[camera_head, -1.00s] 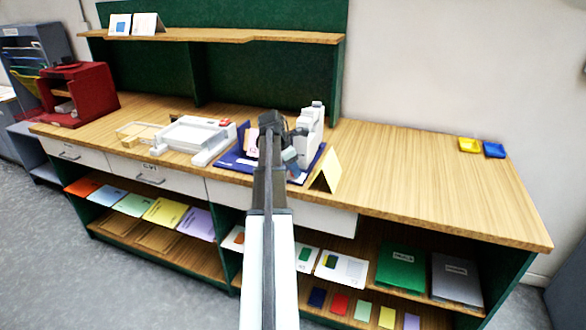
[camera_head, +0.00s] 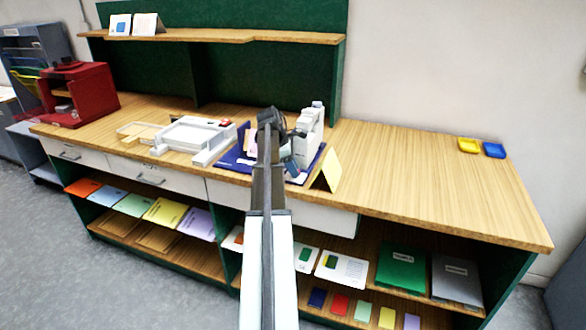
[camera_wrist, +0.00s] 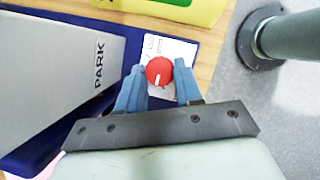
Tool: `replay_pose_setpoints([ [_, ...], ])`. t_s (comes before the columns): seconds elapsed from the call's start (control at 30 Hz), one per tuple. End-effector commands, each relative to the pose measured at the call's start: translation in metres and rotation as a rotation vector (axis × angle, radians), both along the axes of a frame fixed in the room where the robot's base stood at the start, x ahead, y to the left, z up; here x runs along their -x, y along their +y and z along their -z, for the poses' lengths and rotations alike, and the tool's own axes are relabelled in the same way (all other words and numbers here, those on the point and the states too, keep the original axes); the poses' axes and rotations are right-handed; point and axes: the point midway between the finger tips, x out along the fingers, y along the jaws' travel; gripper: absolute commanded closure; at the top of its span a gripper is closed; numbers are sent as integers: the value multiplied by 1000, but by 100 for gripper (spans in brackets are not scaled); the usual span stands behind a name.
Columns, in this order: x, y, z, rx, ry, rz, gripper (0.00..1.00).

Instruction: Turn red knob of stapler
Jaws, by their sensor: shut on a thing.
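The red knob (camera_wrist: 159,69) shows in the wrist view on a white printed plate (camera_wrist: 168,48), with a white mark on its lower half. My gripper (camera_wrist: 160,76) has its blue fingers on either side of the knob and is shut on it. The stapler's grey body (camera_wrist: 60,75), with the label PARK, lies left of the fingers. In the head view the white stapler (camera_head: 309,130) stands on a dark blue mat (camera_head: 234,163). My arm hides the knob there.
A yellow folded card (camera_head: 331,171) stands just right of the mat. A white tray device (camera_head: 192,134) is on the left, with a red cabinet (camera_head: 92,92) farther left. The wooden counter (camera_head: 420,175) is clear on the right, up to small yellow and blue trays (camera_head: 493,150).

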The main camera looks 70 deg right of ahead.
Motion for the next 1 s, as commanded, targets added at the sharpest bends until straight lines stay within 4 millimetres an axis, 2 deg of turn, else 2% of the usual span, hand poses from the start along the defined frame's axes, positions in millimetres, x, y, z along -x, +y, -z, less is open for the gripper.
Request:
replay_pose_setpoints([
  [0.33, -1, -1, 0, -2, -1, 140, 95],
  [0.83, -1, -1, 0, -1, -3, 161, 95],
  [0.87, -1, -1, 0, -1, -3, 161, 63],
  [1.0, -1, -1, 0, -1, -2, 161, 50],
])
